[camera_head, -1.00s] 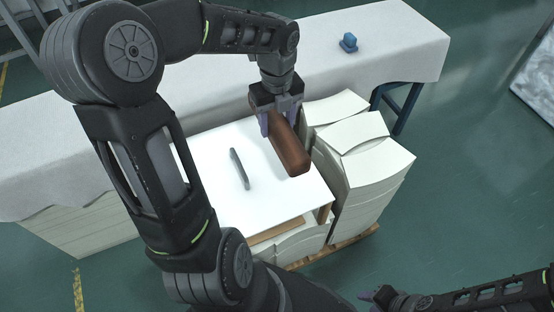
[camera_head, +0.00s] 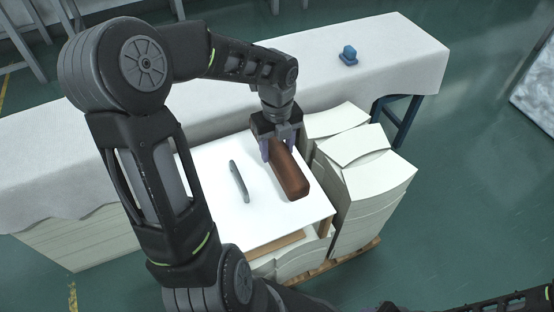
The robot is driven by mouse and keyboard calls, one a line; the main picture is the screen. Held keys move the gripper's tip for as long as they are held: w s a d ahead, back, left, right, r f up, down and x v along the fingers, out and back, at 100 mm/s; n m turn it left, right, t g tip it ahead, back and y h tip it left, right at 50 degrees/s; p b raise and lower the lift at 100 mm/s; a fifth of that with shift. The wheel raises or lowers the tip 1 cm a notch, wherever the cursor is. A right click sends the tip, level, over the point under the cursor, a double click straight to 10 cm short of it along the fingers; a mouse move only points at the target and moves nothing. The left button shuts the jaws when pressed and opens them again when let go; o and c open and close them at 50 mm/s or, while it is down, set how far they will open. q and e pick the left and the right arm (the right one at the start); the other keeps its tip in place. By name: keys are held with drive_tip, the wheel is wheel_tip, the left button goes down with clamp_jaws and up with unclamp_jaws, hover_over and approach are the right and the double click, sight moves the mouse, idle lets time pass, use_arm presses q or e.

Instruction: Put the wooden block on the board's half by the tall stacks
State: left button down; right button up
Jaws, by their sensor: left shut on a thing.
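The brown wooden block (camera_head: 291,176) is at the right half of the white board (camera_head: 262,222), the side next to the tall white stacks (camera_head: 362,178). My left gripper (camera_head: 279,152) points down and is shut on the far end of the block. The block looks to be on or just above the board; I cannot tell if it touches.
A long table with a white cloth (camera_head: 400,62) runs behind the board and carries a small blue object (camera_head: 348,54). The tall stacks rise close to the board's right edge. A wooden pallet (camera_head: 352,253) lies under the stacks. Green floor is free at the right.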

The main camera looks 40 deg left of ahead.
sight(277, 148)
use_arm(q)
drive_tip(key=shift+f+b, duration=0.65)
drive_tip(key=shift+f, duration=1.7)
drive_tip(key=shift+f, duration=0.2)
drive_tip(key=c, duration=0.6)
unclamp_jaws()
drive_tip(key=shift+r, duration=0.15)
wheel_tip(277, 148, up, 12)
drive_tip(key=p, duration=0.3)
